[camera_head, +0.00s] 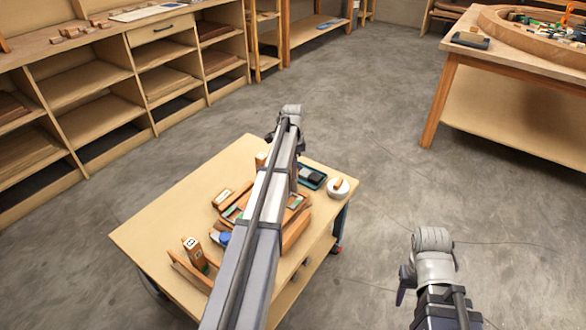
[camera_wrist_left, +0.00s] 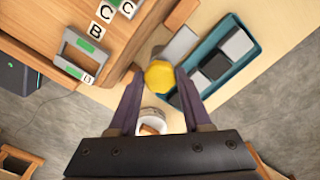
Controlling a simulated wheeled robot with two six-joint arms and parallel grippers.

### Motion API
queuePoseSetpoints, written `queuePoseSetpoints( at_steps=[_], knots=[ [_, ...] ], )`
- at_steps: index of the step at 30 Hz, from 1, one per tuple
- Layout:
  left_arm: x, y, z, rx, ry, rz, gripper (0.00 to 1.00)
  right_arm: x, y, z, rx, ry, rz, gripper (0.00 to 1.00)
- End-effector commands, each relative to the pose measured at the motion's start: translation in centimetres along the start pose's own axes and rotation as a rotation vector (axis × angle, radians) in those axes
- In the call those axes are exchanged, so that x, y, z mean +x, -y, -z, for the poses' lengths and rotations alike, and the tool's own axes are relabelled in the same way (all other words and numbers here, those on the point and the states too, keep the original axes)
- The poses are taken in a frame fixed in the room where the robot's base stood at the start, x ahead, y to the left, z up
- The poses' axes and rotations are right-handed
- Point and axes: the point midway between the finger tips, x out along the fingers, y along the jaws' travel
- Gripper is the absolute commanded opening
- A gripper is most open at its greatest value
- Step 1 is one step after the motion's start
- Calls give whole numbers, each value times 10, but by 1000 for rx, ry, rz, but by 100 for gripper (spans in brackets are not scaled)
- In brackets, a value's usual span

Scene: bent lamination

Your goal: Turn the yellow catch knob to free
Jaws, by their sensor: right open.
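The yellow catch knob (camera_wrist_left: 159,74) shows in the left wrist view on the edge of the wooden case (camera_wrist_left: 125,50). A grey plate lies beside it. My left gripper (camera_wrist_left: 160,84) has its two purple fingers apart, one on each side of the knob near their tips. I see a small gap beside the knob, but cannot tell how deep it sits between them. In the head view my left arm reaches over the bench and hides the knob. My right gripper (camera_head: 403,289) is open and empty over the floor, right of the bench.
A teal tray (camera_wrist_left: 245,58) with grey and dark blocks lies close to the knob. A white round dish (camera_head: 338,189) stands at the bench corner. Letter blocks lie on the case. The bench top's left part (camera_head: 160,220) is clear.

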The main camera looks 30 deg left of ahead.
Motion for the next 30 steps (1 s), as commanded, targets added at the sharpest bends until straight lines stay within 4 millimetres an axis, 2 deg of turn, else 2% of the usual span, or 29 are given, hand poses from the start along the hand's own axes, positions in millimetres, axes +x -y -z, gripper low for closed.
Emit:
queuePoseSetpoints(
  at_steps=[1, 7, 20, 30],
  knots=[
    [0, 0, 0, 0, 0, 0, 56, 0, 0, 0, 0, 0, 0, 50],
    [0, 0, 0, -1, 0, 0, 77, 0, 0, 0, 0, 0, 0, 50],
    [-7, 0, 0, -2, 0, 0, 77, -7, -1, 0, 0, 0, 0, 50],
    [-46, 0, 0, -1, 0, 0, 77, -46, -4, -3, 0, 0, 0, 50]
  ],
)
